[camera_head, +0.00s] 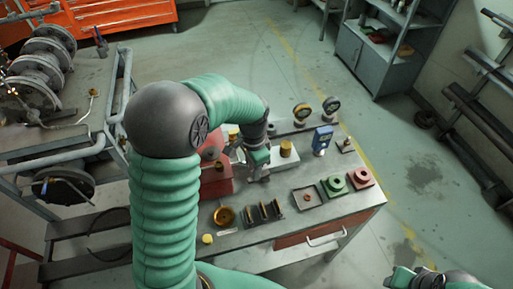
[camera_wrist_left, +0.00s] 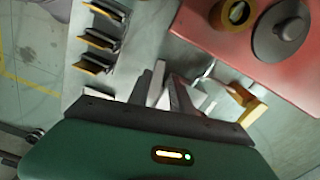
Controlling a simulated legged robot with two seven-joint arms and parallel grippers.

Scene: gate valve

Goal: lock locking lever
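My left gripper (camera_head: 254,166) hangs over the bench beside a red block (camera_head: 214,180), under my bent green arm. In the left wrist view its pale fingers (camera_wrist_left: 166,88) are close together, and whether they are shut is unclear. The red block (camera_wrist_left: 275,45) there carries a brass ring (camera_wrist_left: 235,13) and a dark round knob (camera_wrist_left: 283,30). A brass-yellow bar (camera_wrist_left: 246,104), possibly the locking lever, juts from the block's lower edge, to the right of the fingers and apart from them. My right gripper (camera_head: 398,279) is cut off at the bottom right.
The bench (camera_head: 330,208) holds a black rack (camera_head: 264,213), a brass bowl (camera_head: 224,216), green (camera_head: 334,186) and red (camera_head: 360,178) flanged parts, a blue device (camera_head: 322,138) and two gauges (camera_head: 301,111). The rack (camera_wrist_left: 100,40) also shows in the wrist view. Floor to the right is clear.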

